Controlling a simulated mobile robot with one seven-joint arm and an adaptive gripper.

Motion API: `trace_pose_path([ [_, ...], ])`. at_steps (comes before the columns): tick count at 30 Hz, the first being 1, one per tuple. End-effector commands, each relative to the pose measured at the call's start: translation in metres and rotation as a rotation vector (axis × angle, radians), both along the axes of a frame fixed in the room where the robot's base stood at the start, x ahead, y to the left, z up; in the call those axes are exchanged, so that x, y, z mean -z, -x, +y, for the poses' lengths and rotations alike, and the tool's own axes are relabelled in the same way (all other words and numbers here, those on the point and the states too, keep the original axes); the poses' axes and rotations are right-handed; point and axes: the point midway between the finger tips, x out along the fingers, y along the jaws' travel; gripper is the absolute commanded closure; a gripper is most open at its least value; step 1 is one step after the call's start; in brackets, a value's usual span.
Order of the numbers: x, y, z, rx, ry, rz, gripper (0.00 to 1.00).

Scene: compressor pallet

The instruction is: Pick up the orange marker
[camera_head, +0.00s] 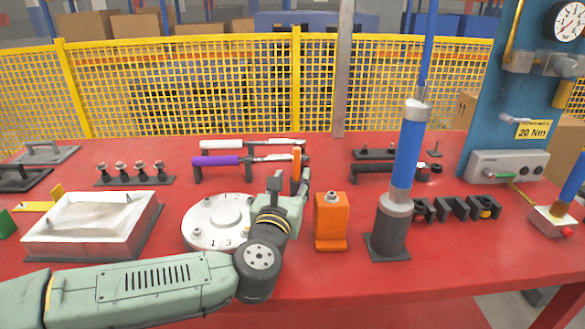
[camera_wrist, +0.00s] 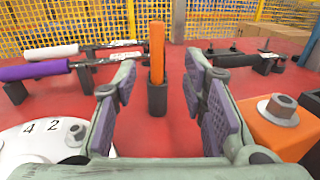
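The orange marker (camera_wrist: 156,52) stands upright in a small dark holder (camera_wrist: 157,99) on the red table. In the head view the marker (camera_head: 296,160) shows just behind my gripper (camera_head: 288,187), which hides its lower part. In the wrist view my gripper (camera_wrist: 161,88) is open, with its purple-padded fingers apart. The marker stands between the fingers in that picture, seemingly beyond their tips. Nothing is held.
A white numbered disc (camera_head: 203,222) lies left of my gripper. An orange block with a bolt (camera_head: 330,225) stands close on the right, then a blue column on a grey base (camera_head: 392,228). A purple-handled tool (camera_head: 217,161) and a white-handled tool (camera_head: 222,145) rest behind.

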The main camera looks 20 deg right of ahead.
Motion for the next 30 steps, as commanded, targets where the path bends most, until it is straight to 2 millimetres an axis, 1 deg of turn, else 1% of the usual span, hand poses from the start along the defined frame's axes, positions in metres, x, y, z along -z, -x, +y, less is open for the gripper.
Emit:
trace_pose_path([
  [1, -0.002, -0.007, -0.006, 0.002, 0.001, 0.001, 0.61],
  [3, -0.003, -0.017, -0.012, 0.003, 0.002, 0.0, 0.61],
  [6, -0.002, -0.027, -0.017, 0.003, 0.003, -0.001, 0.61],
  [11, -0.003, -0.037, -0.022, 0.002, 0.003, 0.001, 0.61],
  [15, -0.007, -0.056, -0.031, 0.003, 0.004, 0.0, 0.61],
  [19, -0.005, -0.072, -0.039, 0.003, 0.004, 0.0, 0.61],
  [22, -0.004, -0.078, -0.042, 0.003, 0.004, 0.0, 0.61],
  [29, -0.003, -0.079, -0.043, 0.003, 0.004, 0.0, 0.61],
  [30, -0.003, -0.078, -0.042, 0.003, 0.004, 0.0, 0.63],
])
